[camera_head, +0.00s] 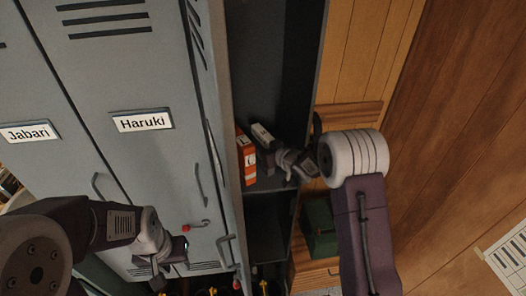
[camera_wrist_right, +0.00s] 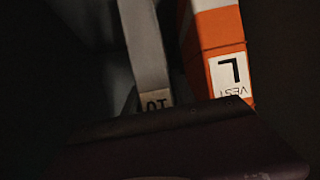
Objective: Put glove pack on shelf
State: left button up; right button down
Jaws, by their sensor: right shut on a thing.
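The glove pack, a slim grey box with a pale end label (camera_head: 262,134), is inside the open locker, upright beside an orange box. In the right wrist view the grey pack (camera_wrist_right: 146,50) rises from my gripper, its label upside down. My right gripper (camera_head: 279,158) reaches into the locker and is shut on the pack; its fingers are dark and partly hidden. The shelf (camera_head: 272,184) is just below; I cannot tell whether the pack touches it. My left gripper (camera_head: 168,274) hangs low in front of the closed lockers, its jaws unclear.
The orange and white vest box (camera_head: 247,160) stands on the shelf close left of the pack; it also shows in the right wrist view (camera_wrist_right: 222,45). The locker's side walls are close around my right arm. A green box (camera_head: 320,225) sits right of the locker.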

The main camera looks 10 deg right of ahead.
jog(key=shift+s+f, duration=0.15)
jog(key=shift+f, duration=0.75)
jog(key=shift+w+a+f+p, duration=0.1)
jog(key=shift+w+p, duration=0.15)
jog(key=shift+p, duration=0.25)
jog(key=shift+w+f, duration=0.25)
jog(key=shift+f, duration=0.05)
jog(key=shift+s+f+b, duration=0.1)
jog(key=shift+f+b, duration=0.05)
jog(key=shift+b, duration=0.15)
jog(key=c, duration=1)
grip_release()
jog(key=shift+s, duration=0.1)
jog(key=shift+c, duration=0.2)
